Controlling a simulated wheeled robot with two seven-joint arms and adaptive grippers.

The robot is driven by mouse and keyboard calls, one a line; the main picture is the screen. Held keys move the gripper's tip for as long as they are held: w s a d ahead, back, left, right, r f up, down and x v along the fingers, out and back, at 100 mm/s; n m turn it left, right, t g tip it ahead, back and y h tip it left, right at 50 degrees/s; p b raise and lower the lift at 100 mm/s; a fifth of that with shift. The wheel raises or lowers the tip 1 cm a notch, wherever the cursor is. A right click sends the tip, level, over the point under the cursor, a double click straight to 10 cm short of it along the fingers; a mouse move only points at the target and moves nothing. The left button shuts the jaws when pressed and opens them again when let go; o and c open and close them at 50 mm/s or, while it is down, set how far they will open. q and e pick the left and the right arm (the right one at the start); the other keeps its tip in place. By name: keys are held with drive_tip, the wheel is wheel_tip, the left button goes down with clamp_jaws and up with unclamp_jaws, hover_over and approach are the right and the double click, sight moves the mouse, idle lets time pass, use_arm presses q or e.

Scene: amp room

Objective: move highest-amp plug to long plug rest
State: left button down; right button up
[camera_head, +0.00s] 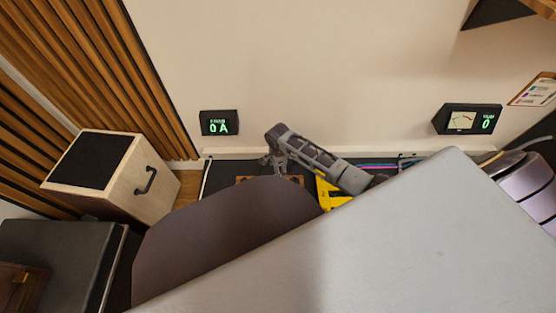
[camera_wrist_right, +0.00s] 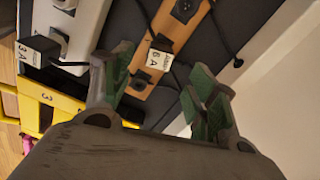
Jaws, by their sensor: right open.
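In the right wrist view, a plug with a white tag reading 6 A (camera_wrist_right: 158,60) sits on a wooden power strip (camera_wrist_right: 165,32), with a black cord nearby. A plug tagged 3 A (camera_wrist_right: 36,51) sits at a white strip (camera_wrist_right: 88,28) to the left. My right gripper (camera_wrist_right: 160,88) is open, its green-padded fingers apart with the wooden strip's lower end between them; I see nothing gripped. In the head view my right gripper (camera_head: 277,164) hangs over the wooden strip (camera_head: 254,181). I cannot identify the long plug rest. My left gripper is not in view.
A yellow piece (camera_head: 330,195) lies right of my gripper and shows in the right wrist view (camera_wrist_right: 62,98). A wall display reads 0 A (camera_head: 219,123); a meter (camera_head: 468,120) reads 0. A speaker (camera_head: 110,175) stands left. My own body hides much of the floor.

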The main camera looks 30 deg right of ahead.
wheel_tip(320, 180, up, 7)
idle(0.5)
drive_tip(key=shift+s, duration=0.1)
idle(1.0)
drive_tip(key=s+a+r+n+t+y, duration=0.1)
drive_tip(key=s+a+r+n, duration=0.2)
drive_tip(key=s+n, duration=0.35)
drive_tip(key=s+a+r+n+t, duration=0.1)
drive_tip(key=s+a+r+n, duration=0.2)
drive_tip(key=s+n, duration=0.4)
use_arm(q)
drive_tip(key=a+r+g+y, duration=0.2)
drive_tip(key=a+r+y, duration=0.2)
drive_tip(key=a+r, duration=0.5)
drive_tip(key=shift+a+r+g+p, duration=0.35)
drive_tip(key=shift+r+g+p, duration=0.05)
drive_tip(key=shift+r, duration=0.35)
use_arm(e)
drive_tip(key=s+d+r+n+t, duration=0.1)
drive_tip(key=s+d+r+n, duration=0.2)
drive_tip(key=s+r+n, duration=0.2)
wheel_tip(320, 180, up, 2)
drive_tip(key=n, duration=0.3)
drive_tip(key=shift+s+r+n+t+h, duration=0.15)
drive_tip(key=shift+s+n+t+h, duration=0.15)
drive_tip(key=shift+s+n+h, duration=0.1)
drive_tip(key=shift+w, duration=0.1)
